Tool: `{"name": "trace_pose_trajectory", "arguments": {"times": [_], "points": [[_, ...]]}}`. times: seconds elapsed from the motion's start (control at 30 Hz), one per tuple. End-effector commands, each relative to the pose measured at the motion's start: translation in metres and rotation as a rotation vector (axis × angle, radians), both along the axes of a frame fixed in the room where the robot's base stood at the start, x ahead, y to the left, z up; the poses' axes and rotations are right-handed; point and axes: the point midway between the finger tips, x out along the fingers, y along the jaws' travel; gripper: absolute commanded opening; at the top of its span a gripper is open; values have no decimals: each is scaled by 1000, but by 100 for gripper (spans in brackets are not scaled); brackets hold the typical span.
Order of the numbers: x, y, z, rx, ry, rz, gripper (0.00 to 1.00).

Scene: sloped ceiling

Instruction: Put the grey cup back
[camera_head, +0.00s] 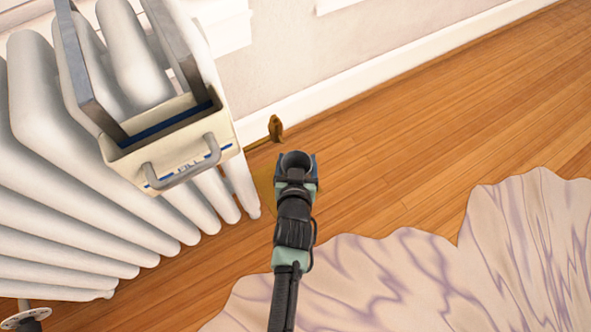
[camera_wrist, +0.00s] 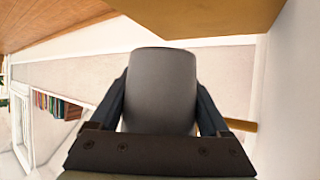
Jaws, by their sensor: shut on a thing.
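The grey cup (camera_wrist: 162,88) fills the middle of the wrist view, between the two dark fingers of my gripper (camera_wrist: 162,105). My gripper is shut on it. The cup's underside is hidden in the head view. The place where the cup belongs cannot be told from these frames.
A white ribbed radiator (camera_head: 60,170) fills the left. A cream holder with a handle (camera_head: 185,160) hangs at its top. A brown valve (camera_head: 275,128) is near the wall. A pale rug (camera_head: 400,275) lies at lower right. Bare wooden floor (camera_head: 420,130) is clear.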

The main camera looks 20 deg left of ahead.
Motion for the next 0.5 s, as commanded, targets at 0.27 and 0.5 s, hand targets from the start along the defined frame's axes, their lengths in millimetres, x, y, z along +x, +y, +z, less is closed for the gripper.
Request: {"name": "trace_pose_trajectory", "arguments": {"times": [0.27, 0.5], "points": [[0, 0, -27, 2, 1, -1, 22], [0, 3, -41, 1, -1, 0, 22]]}}
